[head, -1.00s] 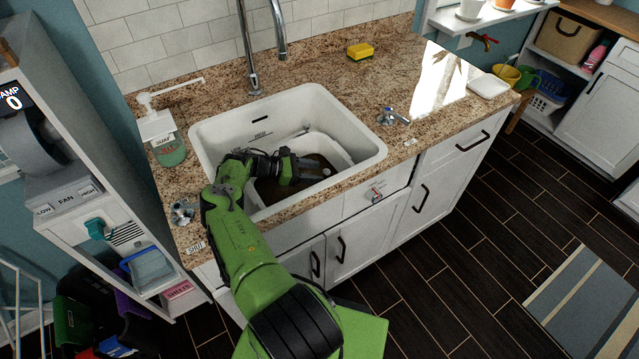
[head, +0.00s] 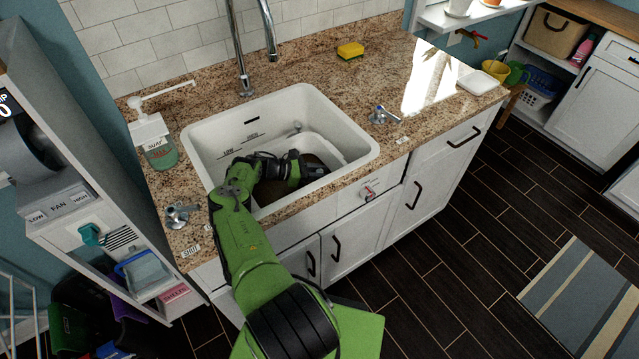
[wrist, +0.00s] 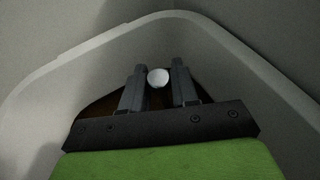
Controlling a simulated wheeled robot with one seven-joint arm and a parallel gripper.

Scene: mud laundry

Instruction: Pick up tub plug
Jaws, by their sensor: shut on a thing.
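A small round white thing, which looks like the tub plug (wrist: 158,78), sits between my two grey fingers in the wrist view. My gripper (wrist: 159,70) is shut on it; the dark brown patch behind it lies in a white-walled tub (wrist: 240,68). In the head view my gripper (head: 314,172) reaches down into the white sink (head: 205,134), near its right front part. The plug is hidden there by the gripper. I cannot tell whether the plug is clear of the bottom.
A tall faucet (head: 240,60) stands behind the sink. A soap dispenser (head: 152,140) is at its left, and metal tap handles (head: 383,116) stand on the counter. A yellow sponge (head: 350,51) lies at the back. The sink's rim surrounds my gripper.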

